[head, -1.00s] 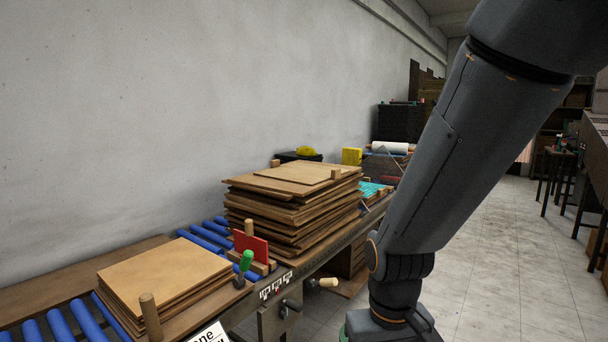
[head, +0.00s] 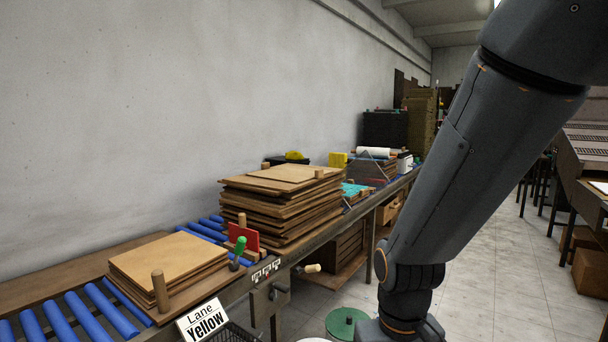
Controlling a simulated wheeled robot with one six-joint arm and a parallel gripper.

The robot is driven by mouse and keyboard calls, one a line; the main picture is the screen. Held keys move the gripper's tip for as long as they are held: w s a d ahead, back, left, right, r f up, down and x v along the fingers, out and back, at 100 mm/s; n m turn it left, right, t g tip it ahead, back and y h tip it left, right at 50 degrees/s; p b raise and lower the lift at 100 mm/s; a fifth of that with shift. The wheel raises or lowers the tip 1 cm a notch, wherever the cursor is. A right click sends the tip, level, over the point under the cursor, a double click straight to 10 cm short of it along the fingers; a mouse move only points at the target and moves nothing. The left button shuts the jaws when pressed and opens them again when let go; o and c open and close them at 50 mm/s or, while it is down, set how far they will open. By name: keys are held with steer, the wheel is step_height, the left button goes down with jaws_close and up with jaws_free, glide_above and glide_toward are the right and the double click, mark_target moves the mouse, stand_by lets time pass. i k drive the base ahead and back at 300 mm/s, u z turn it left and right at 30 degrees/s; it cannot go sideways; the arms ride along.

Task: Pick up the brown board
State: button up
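Brown boards lie in two stacks on the bench. The near, low stack (head: 172,260) sits at the left on the blue rollers, with a light brown board on top. The taller stack (head: 282,205) stands behind it, its boards unevenly piled, with a smaller board (head: 298,173) on top. I cannot tell which board is the task's one. My grey arm crosses the right side of the head view; my gripper is out of the frame.
Wooden pegs (head: 160,290), a red plate (head: 244,238) and a green-handled tool (head: 238,252) stand by the stacks. A "Lane Yellow" sign (head: 203,320) hangs at the bench front. A green disc (head: 346,322) is on the floor. Open floor (head: 490,270) lies to the right.

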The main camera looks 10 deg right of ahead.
mark_target(285, 174)
steer(key=z, duration=0.75)
steer(key=i, duration=1.15)
steer(key=z, duration=0.6)
steer(key=i, duration=1.45)
steer(key=u, duration=0.55)
